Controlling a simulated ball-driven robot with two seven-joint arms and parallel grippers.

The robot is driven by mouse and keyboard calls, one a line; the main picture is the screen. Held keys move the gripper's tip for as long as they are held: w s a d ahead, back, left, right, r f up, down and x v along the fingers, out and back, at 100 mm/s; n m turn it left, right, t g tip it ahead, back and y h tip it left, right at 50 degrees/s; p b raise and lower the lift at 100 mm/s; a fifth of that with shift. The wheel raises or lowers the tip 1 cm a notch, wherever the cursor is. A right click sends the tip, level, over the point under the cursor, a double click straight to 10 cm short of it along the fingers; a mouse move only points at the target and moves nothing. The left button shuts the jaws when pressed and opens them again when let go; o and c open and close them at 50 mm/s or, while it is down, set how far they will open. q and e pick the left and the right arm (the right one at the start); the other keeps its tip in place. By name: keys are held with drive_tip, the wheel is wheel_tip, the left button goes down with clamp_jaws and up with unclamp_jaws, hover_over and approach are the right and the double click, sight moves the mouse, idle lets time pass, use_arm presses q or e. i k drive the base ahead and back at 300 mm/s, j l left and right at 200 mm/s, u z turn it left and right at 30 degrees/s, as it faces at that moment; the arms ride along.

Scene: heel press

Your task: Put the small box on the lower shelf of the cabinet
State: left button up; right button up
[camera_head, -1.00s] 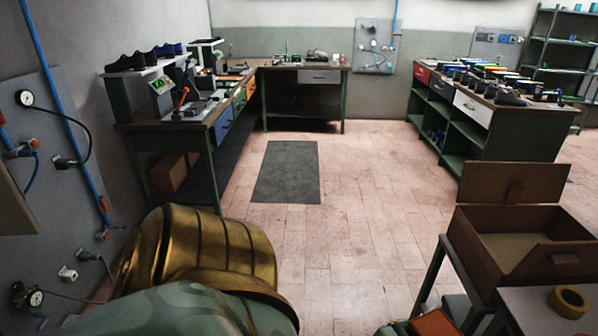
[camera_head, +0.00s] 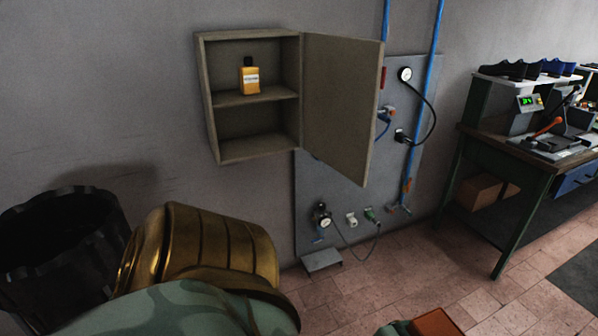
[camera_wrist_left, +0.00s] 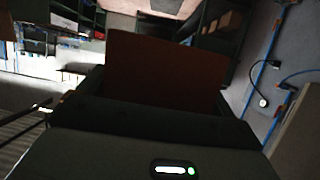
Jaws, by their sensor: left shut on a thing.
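The small box, a plain brown block, shows in the left wrist view (camera_wrist_left: 160,68), held in the dark jaws of my left gripper (camera_wrist_left: 152,104). A corner of a brown box at the bottom edge of the head view (camera_head: 436,323) appears to be the same one. The grey-brown cabinet (camera_head: 206,100) hangs on the wall in the head view, left of centre. Its door (camera_head: 342,105) stands open to the right. A yellow bottle (camera_head: 250,80) stands on its upper shelf; the lower shelf (camera_head: 250,146) is empty. The held box is apart from the cabinet. My right gripper is out of view.
A black bin (camera_head: 60,250) stands at the lower left below the cabinet. Right of the door, a wall panel (camera_head: 330,205) carries gauges, hoses and blue pipes. A workbench (camera_head: 495,160) stands at the right. The floor before the panel is mostly clear.

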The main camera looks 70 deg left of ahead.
sight(274, 141)
drive_tip(key=i+j+u, duration=0.15)
drive_tip(key=u, duration=0.3)
drive_tip(key=i+j+u, duration=0.2)
drive_tip(key=u, duration=0.3)
drive_tip(key=i+u, duration=0.25)
drive_tip(key=u, duration=0.2)
drive_tip(key=i+u, duration=0.25)
drive_tip(key=u, duration=0.25)
